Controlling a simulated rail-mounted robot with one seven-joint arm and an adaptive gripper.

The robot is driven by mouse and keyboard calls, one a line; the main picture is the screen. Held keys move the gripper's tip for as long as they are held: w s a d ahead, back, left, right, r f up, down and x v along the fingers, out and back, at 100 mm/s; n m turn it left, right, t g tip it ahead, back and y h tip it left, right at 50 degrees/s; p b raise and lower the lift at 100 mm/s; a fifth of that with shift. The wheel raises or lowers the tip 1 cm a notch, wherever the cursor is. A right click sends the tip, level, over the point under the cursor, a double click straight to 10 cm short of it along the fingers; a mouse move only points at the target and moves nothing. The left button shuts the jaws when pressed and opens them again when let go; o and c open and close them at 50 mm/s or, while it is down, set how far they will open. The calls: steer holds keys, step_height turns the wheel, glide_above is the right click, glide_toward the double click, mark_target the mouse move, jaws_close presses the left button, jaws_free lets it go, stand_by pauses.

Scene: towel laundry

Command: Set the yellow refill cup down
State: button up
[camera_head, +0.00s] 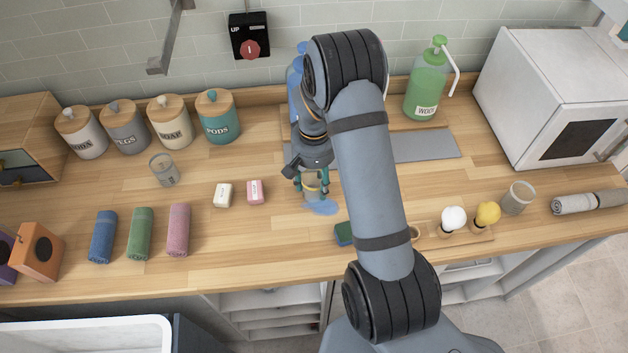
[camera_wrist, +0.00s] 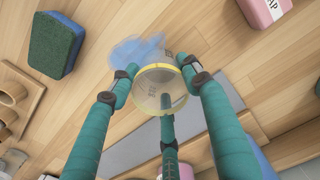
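The yellow-rimmed clear refill cup (camera_wrist: 158,101) is between the teal fingers of my gripper (camera_wrist: 160,88) in the wrist view. The fingers press in around its rim from several sides, and it looks held. In the head view the cup (camera_head: 312,192) is low over the wooden counter, largely upright, below my gripper (camera_head: 312,178). I cannot tell whether its base touches the wood. A blue translucent puddle (camera_head: 322,208) lies beside and partly under it; the puddle also shows in the wrist view (camera_wrist: 130,50). My arm hides the counter to the right of the cup.
A green-blue sponge (camera_head: 344,233) lies to the front right. White (camera_head: 223,195) and pink (camera_head: 255,192) soap bars lie left. A grey mat (camera_head: 425,146) is behind, with a green jug (camera_head: 427,85). The counter left of the puddle is clear.

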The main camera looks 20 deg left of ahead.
steer(key=o, duration=0.4)
steer(key=shift+r, duration=0.15)
steer(key=shift+r+p, duration=0.2)
steer(key=shift+p, duration=0.1)
step_height(320, 180, up, 11)
steer(key=b, duration=0.3)
steer(key=shift+f, duration=0.2)
steer(key=shift+r, duration=0.55)
steer(key=shift+c, duration=1)
steer(key=c, duration=0.4)
